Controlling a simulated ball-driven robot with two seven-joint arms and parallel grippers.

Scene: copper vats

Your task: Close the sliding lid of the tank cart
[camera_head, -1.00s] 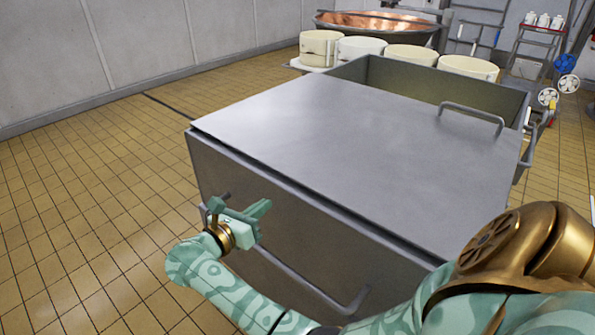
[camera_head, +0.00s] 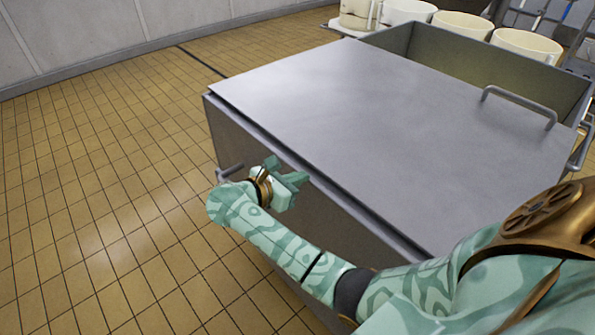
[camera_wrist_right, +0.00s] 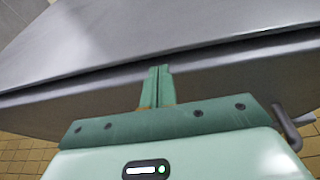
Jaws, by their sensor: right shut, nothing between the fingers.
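The tank cart (camera_head: 225,130) is a grey metal box. Its flat grey sliding lid (camera_head: 370,120) covers the near part, while the far part of the tank is open, showing the inner wall (camera_head: 480,62). A bar handle (camera_head: 520,105) stands on the lid near its far right edge. My right gripper (camera_head: 290,178) is shut and empty at the cart's near side, close to the lid's near edge. In the right wrist view its closed fingers (camera_wrist_right: 157,85) point at the side wall just below the lid's edge; contact cannot be told. My left gripper is not in view.
The cart's push handle (camera_head: 230,172) sticks out from the near side, left of my right gripper. Several cream tubs (camera_head: 460,24) stand behind the cart. Tiled floor (camera_head: 90,170) is clear on the left.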

